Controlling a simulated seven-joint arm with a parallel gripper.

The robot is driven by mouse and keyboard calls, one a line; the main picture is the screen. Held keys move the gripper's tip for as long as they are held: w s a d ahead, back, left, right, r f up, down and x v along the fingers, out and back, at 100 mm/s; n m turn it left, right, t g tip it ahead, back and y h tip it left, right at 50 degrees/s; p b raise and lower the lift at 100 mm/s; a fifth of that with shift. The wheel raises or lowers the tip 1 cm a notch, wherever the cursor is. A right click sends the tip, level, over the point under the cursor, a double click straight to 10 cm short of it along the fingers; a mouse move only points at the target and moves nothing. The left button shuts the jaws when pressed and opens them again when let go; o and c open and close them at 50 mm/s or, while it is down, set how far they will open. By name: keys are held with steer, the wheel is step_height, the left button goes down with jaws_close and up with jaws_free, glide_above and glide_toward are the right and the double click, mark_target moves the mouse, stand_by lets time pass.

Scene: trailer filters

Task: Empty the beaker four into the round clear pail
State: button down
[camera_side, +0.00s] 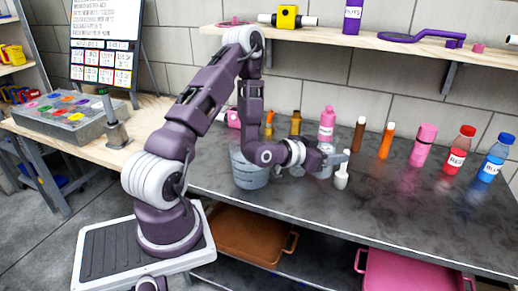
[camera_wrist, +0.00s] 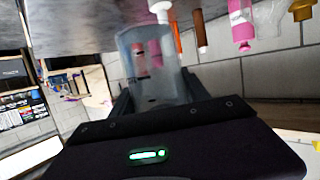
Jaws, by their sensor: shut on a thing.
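The round clear pail (camera_side: 250,174) stands upright on the dark bench, left of my gripper in the side view. My gripper (camera_side: 327,158) is shut on a clear, see-through beaker (camera_wrist: 150,62), which fills the space between the fingers in the wrist view. In the side view the beaker (camera_side: 325,172) is small and partly hidden by my gripper, right of the pail and apart from it. I cannot read a number on the beaker. Pink and dark shapes show through its wall, and I cannot tell whether they are inside or behind it.
A small white item (camera_side: 342,172) stands right beside my gripper. Behind are a pink bottle (camera_side: 327,124), a brown tube (camera_side: 359,134) and an orange tube (camera_side: 387,140). A red bottle (camera_side: 458,150) and blue bottle (camera_side: 491,157) stand far right. The front right bench is clear.

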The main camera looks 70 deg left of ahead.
steer(key=w+d+r, duration=0.2)
steer(key=d+r, duration=0.1)
steer(key=d, duration=1)
steer(key=s+a+f+n+y, duration=0.1)
steer(key=a+f, duration=0.1)
steer(key=f, duration=0.2)
steer(key=s+a+f+n+g+y, duration=0.1)
steer(key=s+a+f+y, duration=0.1)
steer(key=f, duration=0.2)
steer(key=s+a+f+n+y, duration=0.2)
steer(key=f, duration=0.2)
steer(key=shift+s+a+f+g, duration=0.2)
steer(key=shift+s+a+g, duration=0.05)
steer(key=shift+g, duration=0.05)
steer(key=s+a+r+n+g+y, duration=0.2)
steer(key=a+r+n, duration=0.1)
steer(key=a, duration=0.5)
steer(key=s+a+r+n+g+y, duration=0.2)
steer(key=a+r+y, duration=0.1)
steer(key=a, duration=0.6)
steer(key=shift+s+r+n+g, duration=0.25)
steer(key=shift+r+n+g, duration=0.05)
steer(key=shift+n, duration=0.1)
steer(key=shift+a+r, duration=0.1)
steer(key=shift+a, duration=0.05)
